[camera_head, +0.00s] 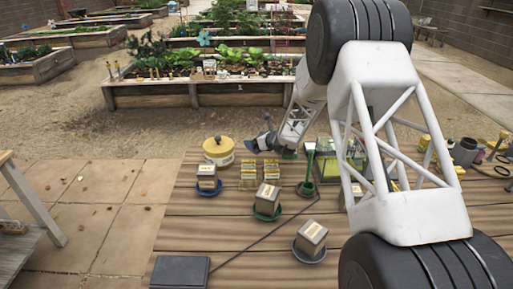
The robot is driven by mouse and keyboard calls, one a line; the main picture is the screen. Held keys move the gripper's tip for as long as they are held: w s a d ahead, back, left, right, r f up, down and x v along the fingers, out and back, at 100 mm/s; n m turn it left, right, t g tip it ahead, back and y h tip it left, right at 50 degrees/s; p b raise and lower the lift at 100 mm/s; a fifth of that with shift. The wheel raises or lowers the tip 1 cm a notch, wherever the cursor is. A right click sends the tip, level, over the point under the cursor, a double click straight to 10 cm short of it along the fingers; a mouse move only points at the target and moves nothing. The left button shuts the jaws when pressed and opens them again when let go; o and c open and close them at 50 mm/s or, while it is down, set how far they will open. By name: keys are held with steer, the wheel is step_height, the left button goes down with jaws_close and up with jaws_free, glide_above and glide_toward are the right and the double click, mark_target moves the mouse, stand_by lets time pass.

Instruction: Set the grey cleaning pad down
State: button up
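I see no other clear grey pad; my arm hides part of the table's right side.
The wooden table (225,235) holds a yellow tub (218,152), several labelled blocks on coloured saucers, yellow-topped packets (248,174), a green upright tool (308,170) and a clear green tank (327,168). Containers crowd the right. Bare boards lie front left. A raised bed (150,98) stands behind.

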steer(key=shift+f, duration=1.85)
steer(key=shift+f, duration=0.6)
steer(key=o, duration=0.6)
steer(key=shift+r, duration=0.1)
steer(key=shift+r, duration=0.4)
steer(key=shift+s+d+r, duration=0.3)
steer(key=shift+s+d, duration=0.1)
steer(key=shift+v, duration=0.95)
steer(key=shift+r, duration=3.5)
